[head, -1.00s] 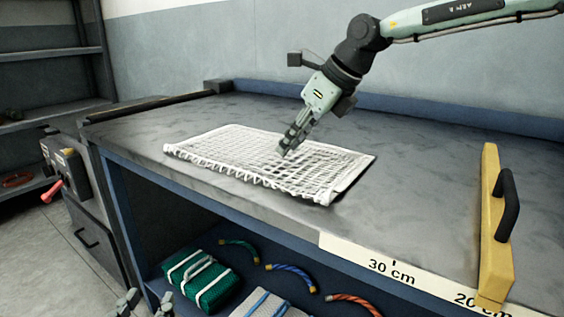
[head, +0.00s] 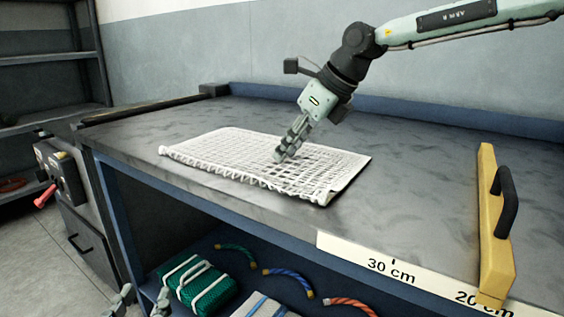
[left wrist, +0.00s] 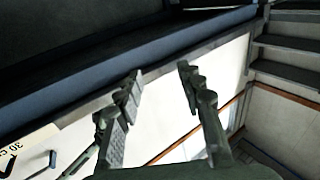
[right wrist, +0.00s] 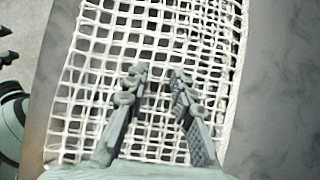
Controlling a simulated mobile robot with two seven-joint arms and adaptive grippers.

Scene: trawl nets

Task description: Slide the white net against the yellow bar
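The white net (head: 225,150) lies flat on the grey tabletop, left of the yellow bar (head: 490,225) with a wide bare gap between them. The yellow bar stands at the right by the front edge and has a black handle. My right gripper (head: 280,157) points down over the middle of the net, its fingertips at or just above the mesh; contact is unclear. In the right wrist view its fingers (right wrist: 158,72) are apart, with only net (right wrist: 110,50) behind them. My left gripper (head: 140,302) is low at the bottom left, below the tabletop, open and empty in the left wrist view (left wrist: 160,70).
A scale strip (head: 360,258) marked 30 cm and 20 cm runs along the table's front edge toward the bar. The tabletop (head: 420,190) between net and bar is clear. The shelf below holds a green bundle (head: 205,287) and coloured rope pieces (head: 290,280).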

